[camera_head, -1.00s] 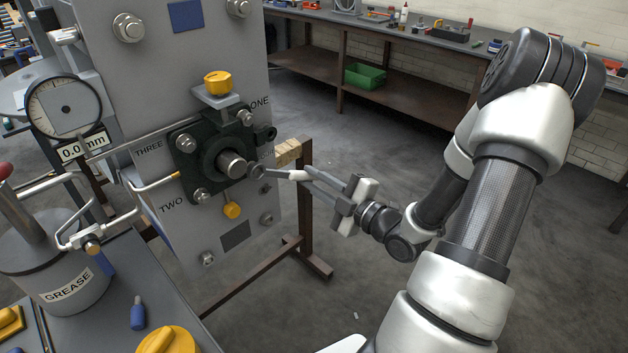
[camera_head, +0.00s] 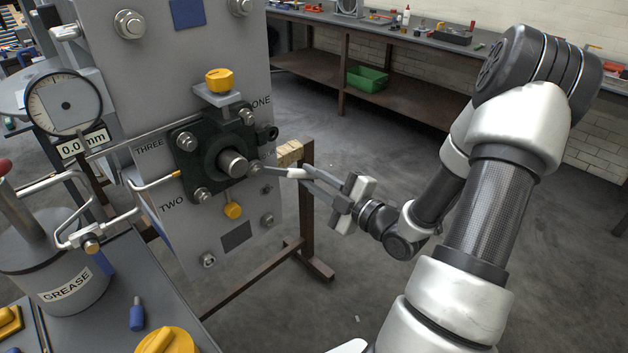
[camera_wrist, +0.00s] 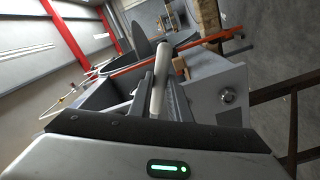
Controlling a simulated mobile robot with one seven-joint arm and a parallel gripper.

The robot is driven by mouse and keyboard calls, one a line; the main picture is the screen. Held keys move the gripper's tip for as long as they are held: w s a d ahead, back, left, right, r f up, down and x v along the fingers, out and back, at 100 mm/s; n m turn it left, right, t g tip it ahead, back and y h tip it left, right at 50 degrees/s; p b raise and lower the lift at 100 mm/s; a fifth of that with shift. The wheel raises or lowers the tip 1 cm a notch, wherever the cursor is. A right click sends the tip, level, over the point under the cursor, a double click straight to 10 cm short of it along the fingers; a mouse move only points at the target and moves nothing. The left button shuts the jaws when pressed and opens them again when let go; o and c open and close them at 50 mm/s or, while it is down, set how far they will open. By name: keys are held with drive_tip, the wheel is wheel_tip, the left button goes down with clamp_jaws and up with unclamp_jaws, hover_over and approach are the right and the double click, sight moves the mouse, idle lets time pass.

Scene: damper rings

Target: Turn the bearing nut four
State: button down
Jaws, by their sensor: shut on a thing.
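The black bearing housing (camera_head: 212,160) is bolted to a grey upright plate, with a steel shaft end (camera_head: 233,164) protruding from its middle. Nut four (camera_head: 256,168) is at the housing's lower right corner; its label is mostly hidden. My gripper (camera_head: 310,180) is shut on a tool with a pale handle (camera_head: 292,173), held to the right of the housing. The tool's dark head is at nut four; I cannot tell whether it is seated. In the wrist view, the pale handle (camera_wrist: 160,80) lies between the fingers (camera_wrist: 165,98); the nut is hidden there.
A dial gauge (camera_head: 64,104) with a 0.0 mm sign stands left of the plate. A yellow-capped fitting (camera_head: 219,80) sits above the housing. A grease pot (camera_head: 55,265) is at lower left. A brown frame (camera_head: 306,215) stands behind. The floor at right is clear.

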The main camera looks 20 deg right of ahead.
drive_tip(key=shift+w, duration=0.2)
drive_tip(key=c, duration=1.6)
unclamp_jaws()
drive_tip(key=shift+o, duration=0.2)
drive_tip(key=shift+c, duration=0.4)
drive_tip(key=c, duration=0.3)
drive_tip(key=shift+c, duration=0.2)
